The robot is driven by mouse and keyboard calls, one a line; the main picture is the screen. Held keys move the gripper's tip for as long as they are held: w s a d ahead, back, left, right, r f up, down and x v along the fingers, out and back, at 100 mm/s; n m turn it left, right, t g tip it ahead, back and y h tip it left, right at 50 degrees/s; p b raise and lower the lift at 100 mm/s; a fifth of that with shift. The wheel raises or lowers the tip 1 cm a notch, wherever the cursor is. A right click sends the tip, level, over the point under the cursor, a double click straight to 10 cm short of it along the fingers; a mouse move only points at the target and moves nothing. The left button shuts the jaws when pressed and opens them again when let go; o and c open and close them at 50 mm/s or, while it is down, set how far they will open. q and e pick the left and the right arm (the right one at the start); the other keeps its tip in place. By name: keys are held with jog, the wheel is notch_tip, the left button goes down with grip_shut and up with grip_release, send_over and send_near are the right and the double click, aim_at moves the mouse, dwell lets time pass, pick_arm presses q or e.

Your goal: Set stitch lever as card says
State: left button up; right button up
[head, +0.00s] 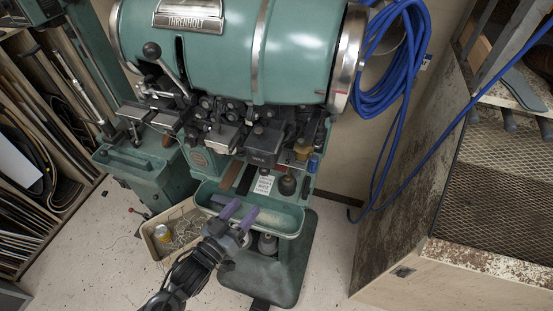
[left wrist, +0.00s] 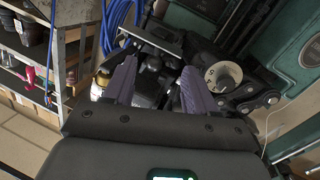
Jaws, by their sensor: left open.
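The green stitching machine (head: 215,55) fills the top middle of the head view. A lever with a black ball knob (head: 152,50) slants up at its left side; I cannot tell whether this is the stitch lever. A small white card (head: 264,184) with dark print, too small to read, stands above the machine's green tray (head: 281,222). My left gripper (head: 240,213) is open and empty in front of the tray, its purple fingers pointing toward the machine. In the left wrist view its fingers (left wrist: 158,75) stand apart before dark mechanism parts. My right gripper is out of view.
A round pale dial (left wrist: 222,77) shows right of the fingers in the left wrist view. A scrap bin (head: 178,232) stands left of my arm. A blue hose coil (head: 388,60) hangs right of the machine. A mesh-topped bench (head: 490,180) stands at right.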

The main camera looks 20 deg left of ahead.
aim_at(264, 170)
pick_arm(q)
jog(key=w+r, duration=0.1)
jog(key=w, duration=0.3)
jog(key=w+d+r, duration=0.1)
jog(key=w, duration=0.2)
jog(key=w+d+r+p, duration=0.1)
jog(key=w, duration=0.3)
jog(key=shift+w+d+r, duration=0.15)
jog(key=shift+w+r, duration=0.15)
jog(key=shift+r, duration=0.05)
grip_shut()
